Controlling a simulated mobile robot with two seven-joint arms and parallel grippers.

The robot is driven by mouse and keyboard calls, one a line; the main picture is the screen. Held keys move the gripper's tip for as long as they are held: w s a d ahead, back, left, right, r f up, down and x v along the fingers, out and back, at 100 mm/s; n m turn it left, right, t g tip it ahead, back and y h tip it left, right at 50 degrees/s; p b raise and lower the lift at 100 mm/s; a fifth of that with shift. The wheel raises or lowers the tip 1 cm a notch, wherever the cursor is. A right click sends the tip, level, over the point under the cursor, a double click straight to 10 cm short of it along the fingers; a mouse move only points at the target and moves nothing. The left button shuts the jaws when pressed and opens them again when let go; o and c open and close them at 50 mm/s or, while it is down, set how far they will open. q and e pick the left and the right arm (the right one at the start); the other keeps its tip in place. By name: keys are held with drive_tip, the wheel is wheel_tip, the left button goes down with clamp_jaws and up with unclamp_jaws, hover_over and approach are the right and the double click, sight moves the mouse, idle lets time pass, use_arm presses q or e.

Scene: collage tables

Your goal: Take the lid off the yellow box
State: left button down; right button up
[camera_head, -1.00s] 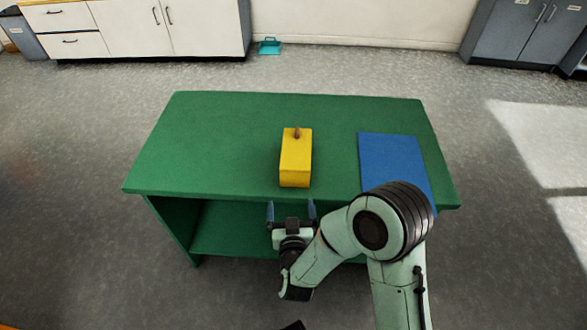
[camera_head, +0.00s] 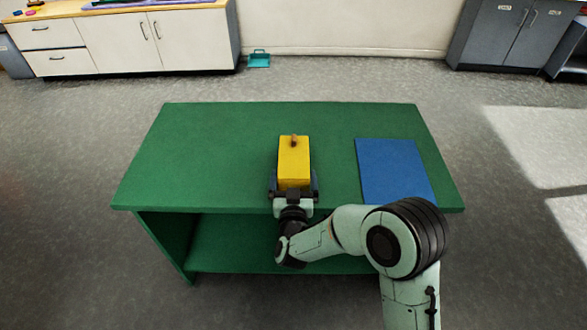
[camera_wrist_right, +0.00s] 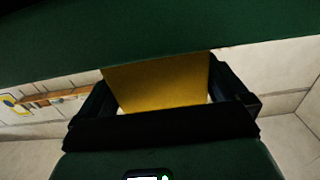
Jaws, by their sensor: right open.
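The yellow box (camera_head: 294,165) stands on the green table, left of the blue mat. A small brown knob (camera_head: 294,142) sticks up from its top near the far end. The lid's seam is too small to make out. My right gripper (camera_head: 294,180) is open at the near end of the box, with one dark finger on each side of it. In the right wrist view, the box's yellow face (camera_wrist_right: 160,85) shows between the open fingers. I cannot tell whether either finger touches it. My left gripper is not in view.
The green table (camera_head: 210,150) has clear room left of the box and behind it. A flat blue mat (camera_head: 393,168) lies on its right side. My right arm reaches in over the table's front edge. White cabinets and a teal dustpan (camera_head: 259,59) are far behind.

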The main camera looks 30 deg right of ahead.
sight(294, 165)
drive_tip(key=x, duration=0.3)
drive_tip(key=shift+w+d, duration=0.1)
drive_tip(key=shift+w, duration=0.1)
drive_tip(key=c, duration=0.8)
wheel_tip(294, 165, up, 5)
drive_tip(key=shift+f+p, duration=0.25)
drive_tip(key=shift+p, duration=0.3)
wheel_tip(294, 165, up, 3)
drive_tip(key=shift+f+p, duration=0.15)
drive_tip(key=shift+p, duration=0.25)
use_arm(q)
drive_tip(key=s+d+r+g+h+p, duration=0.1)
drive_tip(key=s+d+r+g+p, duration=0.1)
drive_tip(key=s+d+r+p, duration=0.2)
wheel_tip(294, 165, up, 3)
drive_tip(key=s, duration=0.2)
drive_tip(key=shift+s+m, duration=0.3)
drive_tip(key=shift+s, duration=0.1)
use_arm(e)
wheel_tip(294, 165, up, 13)
drive_tip(key=shift+f, duration=0.1)
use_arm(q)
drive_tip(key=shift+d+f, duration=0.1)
use_arm(e)
drive_tip(key=o, duration=0.5)
drive_tip(key=c, duration=0.8)
